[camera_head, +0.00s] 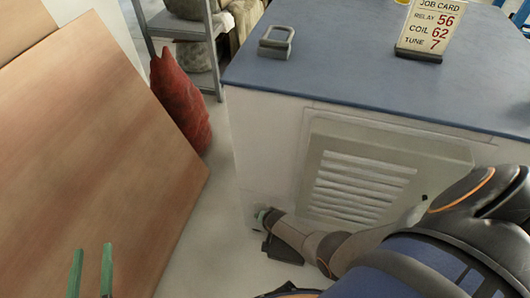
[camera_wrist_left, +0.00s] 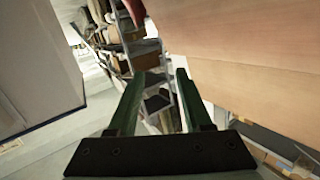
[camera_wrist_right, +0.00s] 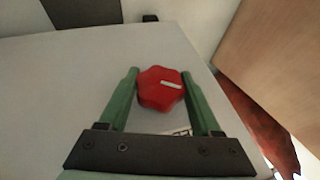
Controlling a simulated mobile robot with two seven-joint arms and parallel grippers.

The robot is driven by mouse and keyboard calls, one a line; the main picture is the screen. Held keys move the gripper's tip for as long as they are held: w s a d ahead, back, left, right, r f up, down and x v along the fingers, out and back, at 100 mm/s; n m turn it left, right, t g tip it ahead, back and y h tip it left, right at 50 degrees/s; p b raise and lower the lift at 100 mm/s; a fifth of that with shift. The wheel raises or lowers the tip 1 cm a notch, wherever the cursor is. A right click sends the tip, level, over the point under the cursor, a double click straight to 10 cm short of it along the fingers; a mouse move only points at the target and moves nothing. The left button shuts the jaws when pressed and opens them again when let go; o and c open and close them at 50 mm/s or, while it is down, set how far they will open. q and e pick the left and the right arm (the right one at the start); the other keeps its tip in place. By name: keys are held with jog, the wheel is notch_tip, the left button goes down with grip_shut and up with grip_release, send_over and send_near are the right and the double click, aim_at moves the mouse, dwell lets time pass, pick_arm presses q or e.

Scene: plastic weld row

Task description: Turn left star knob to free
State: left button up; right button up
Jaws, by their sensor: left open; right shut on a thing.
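A red star knob (camera_wrist_right: 160,89) with a white mark line, tilted slightly off level in the picture, sits on a pale panel in the right wrist view. My right gripper (camera_wrist_right: 160,76) is shut on it, with one green finger at each side. In the head view my right gripper (camera_head: 263,218) is at the lower left of the cabinet front, and the knob cannot be made out there. My left gripper (camera_head: 92,249) is open and empty at the lower left, in front of the brown board. Its fingers also show apart in the left wrist view (camera_wrist_left: 158,76).
The cabinet has a blue top (camera_head: 375,85) and a louvred cover (camera_head: 375,170). A metal handle (camera_head: 276,41) and a job card (camera_head: 430,28) are on top. A large brown board (camera_head: 95,150) leans at left. A red sack (camera_head: 180,100) and shelving (camera_head: 180,25) stand behind.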

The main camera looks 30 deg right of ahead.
pick_arm(q)
jog(key=shift+w+r+t, duration=0.25)
jog(key=shift+r+t, duration=0.15)
jog(key=shift+r, duration=0.55)
pick_arm(e)
jog(key=shift+d, duration=0.1)
